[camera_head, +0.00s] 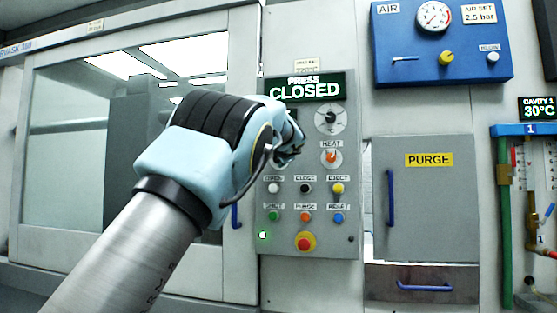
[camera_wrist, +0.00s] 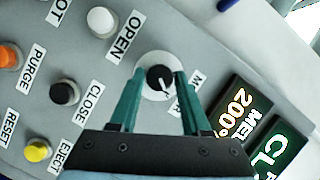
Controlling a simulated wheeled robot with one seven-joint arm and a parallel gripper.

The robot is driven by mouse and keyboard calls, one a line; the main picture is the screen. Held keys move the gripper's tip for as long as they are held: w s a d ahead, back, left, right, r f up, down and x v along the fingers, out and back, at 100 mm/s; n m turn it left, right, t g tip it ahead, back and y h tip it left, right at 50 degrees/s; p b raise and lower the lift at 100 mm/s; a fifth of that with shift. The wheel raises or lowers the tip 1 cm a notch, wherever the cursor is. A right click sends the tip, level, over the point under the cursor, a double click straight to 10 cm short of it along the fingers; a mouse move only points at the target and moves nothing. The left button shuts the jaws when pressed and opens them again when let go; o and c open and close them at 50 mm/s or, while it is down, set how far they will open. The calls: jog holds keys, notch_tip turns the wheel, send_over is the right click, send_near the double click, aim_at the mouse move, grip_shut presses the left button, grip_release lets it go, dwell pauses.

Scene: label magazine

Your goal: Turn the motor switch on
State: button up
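The motor switch is a black round knob (camera_wrist: 159,77) with a white pointer line on a pale round plate. In the head view my gripper (camera_head: 291,142) is mostly hidden by my wrist, at the upper left of the control panel (camera_head: 335,235), and the switch is hidden there.
Labelled buttons surround the switch: white OPEN (camera_wrist: 100,21), black CLOSE (camera_wrist: 65,92), yellow EJECT (camera_wrist: 37,151). A HEAT switch (camera_head: 331,158) sits to the right. A red emergency button (camera_head: 305,241) is low on the panel. The lit display (camera_head: 305,88) reads "PRESS CLOSED".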

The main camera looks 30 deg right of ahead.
jog(key=o, duration=0.3)
jog(key=shift+o, duration=0.2)
jog(key=b+v, duration=0.5)
jog(key=v, duration=0.5)
jog(key=shift+s+a, duration=0.2)
jog(key=shift+s, duration=0.15)
